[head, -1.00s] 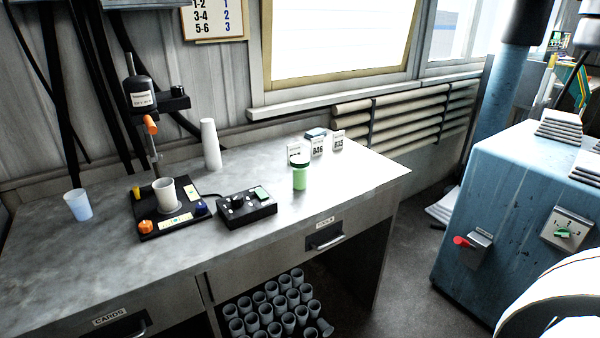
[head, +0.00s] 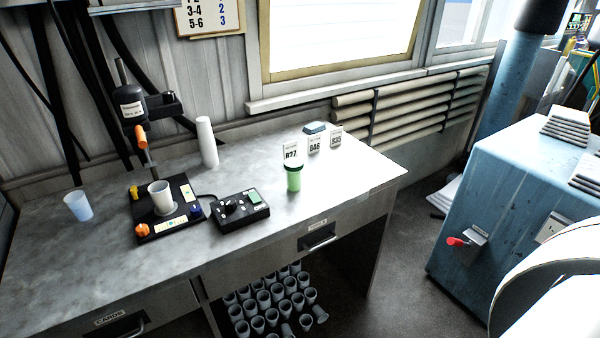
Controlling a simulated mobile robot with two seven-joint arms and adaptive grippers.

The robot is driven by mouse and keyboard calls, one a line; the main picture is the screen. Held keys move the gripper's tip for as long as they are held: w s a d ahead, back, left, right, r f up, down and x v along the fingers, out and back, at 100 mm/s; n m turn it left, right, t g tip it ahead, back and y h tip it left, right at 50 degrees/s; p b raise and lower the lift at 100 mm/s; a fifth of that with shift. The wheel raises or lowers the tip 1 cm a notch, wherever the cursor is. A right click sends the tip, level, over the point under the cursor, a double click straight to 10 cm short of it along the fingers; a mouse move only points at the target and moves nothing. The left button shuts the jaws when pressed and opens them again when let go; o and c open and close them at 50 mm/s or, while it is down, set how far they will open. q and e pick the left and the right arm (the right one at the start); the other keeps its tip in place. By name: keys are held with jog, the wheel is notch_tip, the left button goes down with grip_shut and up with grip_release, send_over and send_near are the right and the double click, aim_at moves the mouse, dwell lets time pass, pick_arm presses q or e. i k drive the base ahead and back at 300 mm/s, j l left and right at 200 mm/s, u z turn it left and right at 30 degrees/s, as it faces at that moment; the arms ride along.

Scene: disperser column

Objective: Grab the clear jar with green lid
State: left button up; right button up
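The jar (head: 294,181) stands upright on the workbench, right of the black control box. A white card marked B27 (head: 291,153) shows just behind the lid. Neither of my grippers is in view. A white curved part of my own body shows at the lower right.
The grey workbench (head: 100,245) also bears a disperser stand (head: 133,105) with a cup (head: 161,197), a control box (head: 239,210), a translucent cup (head: 78,205) and stacked white cups (head: 207,142). A blue cabinet (head: 520,200) stands right, across open floor (head: 405,270).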

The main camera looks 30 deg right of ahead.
aim_at(294, 179)
jog(key=i+l, duration=0.15)
jog(key=l, duration=0.35)
jog(key=i+l, duration=0.1)
jog(key=l, duration=0.4)
jog(key=i+l+u, duration=0.1)
jog(key=l, duration=0.4)
jog(key=i+l, duration=0.15)
jog(key=l, duration=0.35)
